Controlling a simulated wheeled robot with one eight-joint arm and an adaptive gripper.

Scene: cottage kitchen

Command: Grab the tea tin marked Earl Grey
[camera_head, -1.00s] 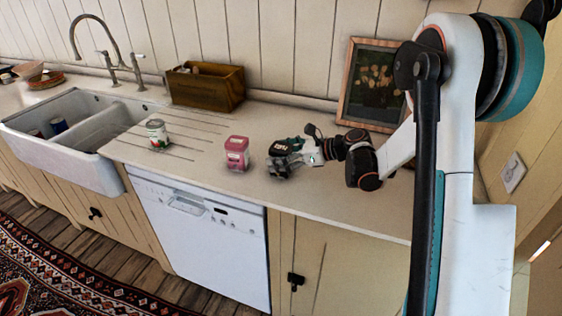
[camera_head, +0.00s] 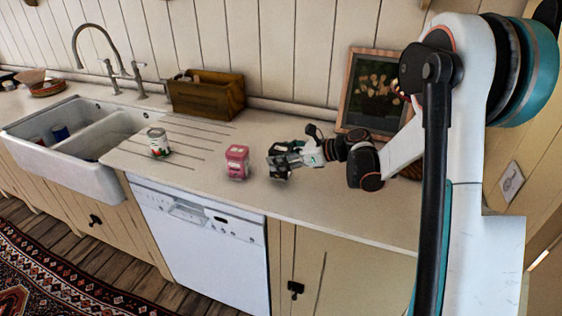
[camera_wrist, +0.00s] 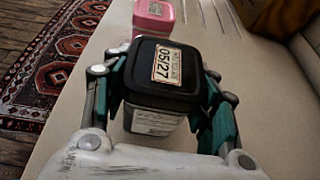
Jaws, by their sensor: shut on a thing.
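My gripper (camera_head: 281,163) is low over the counter, just right of the pink tin, and it also shows in the wrist view (camera_wrist: 165,85). Its teal fingers are shut on a squarish tin with a black lid (camera_wrist: 160,68). The lid has a cream sticker reading 05/27. A pale label with small print shows on the tin's near side, too small to read, so I cannot tell the tea's name. A pink tin (camera_head: 237,161) stands upright on the counter, apart from the held tin, and shows at the top of the wrist view (camera_wrist: 153,18).
A can (camera_head: 158,143) stands on the grooved counter (camera_head: 340,210) near the sink (camera_head: 60,165). A wooden box (camera_head: 205,97) and a framed picture (camera_head: 372,88) are at the wall. The counter front right of the pink tin is clear.

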